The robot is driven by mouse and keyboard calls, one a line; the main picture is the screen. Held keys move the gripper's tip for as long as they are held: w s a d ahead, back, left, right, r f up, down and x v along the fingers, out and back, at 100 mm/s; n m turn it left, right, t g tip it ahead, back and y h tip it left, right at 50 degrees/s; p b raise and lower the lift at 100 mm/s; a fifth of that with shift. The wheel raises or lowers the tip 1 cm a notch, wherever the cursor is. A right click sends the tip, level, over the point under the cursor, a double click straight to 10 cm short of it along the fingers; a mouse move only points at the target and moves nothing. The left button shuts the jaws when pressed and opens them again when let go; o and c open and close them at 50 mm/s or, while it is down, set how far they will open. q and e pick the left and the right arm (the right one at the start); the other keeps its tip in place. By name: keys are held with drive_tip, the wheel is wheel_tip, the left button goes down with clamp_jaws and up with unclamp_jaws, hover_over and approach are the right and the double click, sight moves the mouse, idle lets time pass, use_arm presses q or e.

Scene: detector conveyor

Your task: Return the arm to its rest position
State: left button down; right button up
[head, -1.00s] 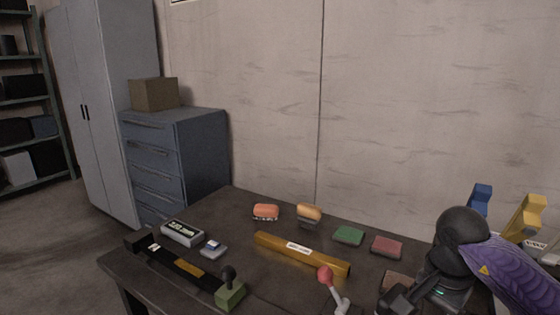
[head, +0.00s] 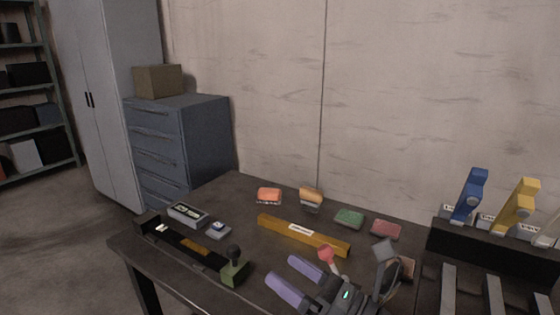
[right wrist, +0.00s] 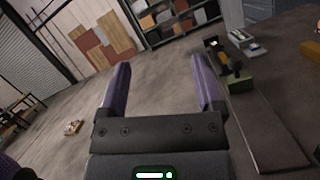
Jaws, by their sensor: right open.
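My right gripper (head: 302,279) is at the bottom of the head view, in front of the table's near edge, with its purple fingers pointing to the left. In the right wrist view its two fingers (right wrist: 160,80) stand wide apart with only floor between them. It is open and empty. The right arm's upper links are mostly out of the head view. My left gripper does not show in either view.
The dark table (head: 238,190) carries a yellow bar (head: 325,242), a red-knobbed lever (head: 326,254), a green-based joystick (head: 235,270) and several coloured blocks. A dark rack with blue (head: 470,195) and yellow (head: 517,207) levers stands at right. Floor at left is clear.

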drive_tip(key=s+d+f+m+t+h, duration=0.2)
drive_tip(key=d+f+m+h, duration=0.6)
drive_tip(key=m, duration=0.8)
drive_tip(key=s+d+f+m+t+h, duration=0.15)
drive_tip(key=d+f+m+h, duration=0.3)
drive_tip(key=m+h, duration=0.85)
drive_tip(key=s+f+m+g+y, duration=0.2)
drive_tip(key=s+f+m+g, duration=0.35)
drive_tip(key=s, duration=0.35)
drive_tip(key=s+f+m+g+y, duration=0.2)
drive_tip(key=s+f+m+g, duration=0.4)
drive_tip(key=s, duration=0.3)
drive_tip(key=s+d+f+g, duration=0.1)
drive_tip(key=s+f, duration=0.1)
drive_tip(key=f, duration=0.7)
drive_tip(key=s+f+g, duration=0.1)
drive_tip(key=s+f, duration=0.2)
drive_tip(key=f, duration=0.6)
drive_tip(key=s+d+f+g+h, duration=0.1)
drive_tip(key=s+d+f, duration=0.2)
drive_tip(key=s+f, duration=0.5)
drive_tip(key=s, duration=0.4)
drive_tip(key=shift+d+f, duration=0.3)
drive_tip(key=shift+f, duration=0.05)
